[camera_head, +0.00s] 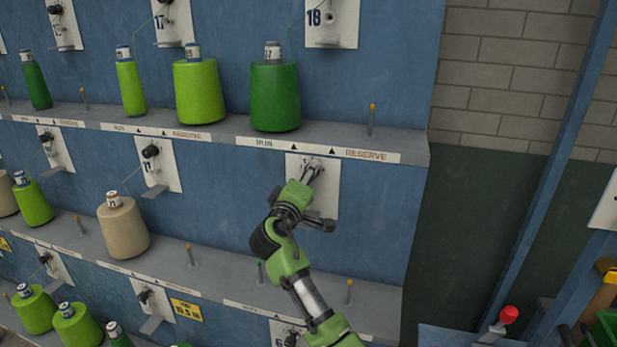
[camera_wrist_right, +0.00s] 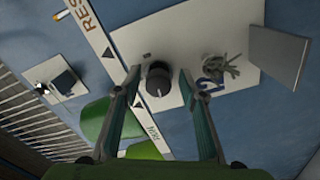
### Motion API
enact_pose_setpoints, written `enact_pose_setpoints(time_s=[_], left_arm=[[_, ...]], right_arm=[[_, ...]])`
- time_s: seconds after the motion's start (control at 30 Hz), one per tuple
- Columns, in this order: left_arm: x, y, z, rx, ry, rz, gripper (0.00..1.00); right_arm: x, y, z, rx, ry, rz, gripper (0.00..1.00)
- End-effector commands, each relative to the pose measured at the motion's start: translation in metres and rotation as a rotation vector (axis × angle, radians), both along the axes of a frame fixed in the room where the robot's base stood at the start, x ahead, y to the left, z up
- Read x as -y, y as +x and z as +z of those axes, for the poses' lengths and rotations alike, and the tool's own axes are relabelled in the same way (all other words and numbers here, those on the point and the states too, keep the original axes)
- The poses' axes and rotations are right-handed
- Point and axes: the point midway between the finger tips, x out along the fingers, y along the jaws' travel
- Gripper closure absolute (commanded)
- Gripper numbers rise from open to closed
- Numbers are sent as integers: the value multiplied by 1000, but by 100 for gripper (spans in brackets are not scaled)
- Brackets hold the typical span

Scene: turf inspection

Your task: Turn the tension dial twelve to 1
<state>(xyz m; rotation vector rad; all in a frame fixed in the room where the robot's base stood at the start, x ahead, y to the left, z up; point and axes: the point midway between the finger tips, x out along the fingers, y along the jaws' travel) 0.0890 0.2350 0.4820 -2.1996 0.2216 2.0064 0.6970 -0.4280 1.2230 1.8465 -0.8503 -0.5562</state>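The tension dial is a dark round knob (camera_wrist_right: 158,80) on a white plate (camera_wrist_right: 235,25) whose printed number is partly hidden but looks like 12. In the head view the same plate (camera_head: 328,195) is on the blue panel below the upper shelf's right part, and my gripper hides its knob. My right gripper (camera_wrist_right: 160,73) is open, with one finger on each side of the knob and a small gap showing on both sides. In the head view it is at the plate's upper part (camera_head: 311,172). The dial's setting cannot be read. My left gripper is not in view.
A pale metal guide (camera_wrist_right: 220,68) and a grey flap (camera_wrist_right: 279,57) stick out from the plate beside the dial. The upper shelf (camera_head: 408,152) with a dark green cone (camera_head: 275,97) is just above the gripper. Yellow-tipped pegs and other cones stand on the shelves.

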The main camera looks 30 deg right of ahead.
Motion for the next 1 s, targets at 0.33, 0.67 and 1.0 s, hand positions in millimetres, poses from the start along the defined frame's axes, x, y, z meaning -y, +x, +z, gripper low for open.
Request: enact_pose_setpoints(time_s=[0.33, 0.67, 1.0], left_arm=[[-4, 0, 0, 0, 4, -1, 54], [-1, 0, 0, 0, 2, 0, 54], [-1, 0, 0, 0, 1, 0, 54]], right_arm=[[-2, -1, 1, 3, 1, 1, 61], [-44, -36, 0, 2, 2, 4, 61], [-86, -73, 0, 1, 1, 2, 61]])
